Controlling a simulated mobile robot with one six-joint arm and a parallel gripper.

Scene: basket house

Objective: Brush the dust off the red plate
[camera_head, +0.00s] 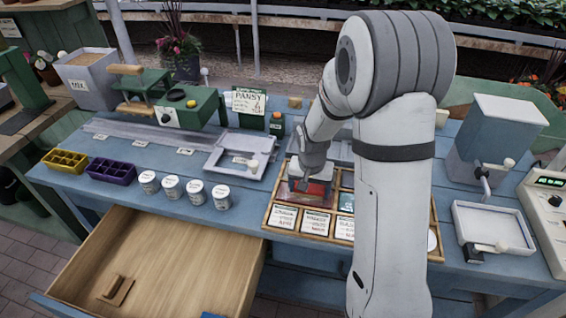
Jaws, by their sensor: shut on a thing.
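My gripper (306,182) is low over the back left part of a wooden compartment tray (267,222) on the blue bench. I cannot tell whether this thing is clear of the tray or still inside a compartment. No brush can be told for certain; a small brown wooden piece with a raised grip (116,290) lies in the open drawer (165,262).
White-lidded cups (172,188) and yellow and purple cell trays (111,171) stand left. A grey tray (243,157) lies behind. A hopper (497,130), white tray (493,228) and scale (545,205) stand right. The open drawer juts forward. My arm hides the tray's right part.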

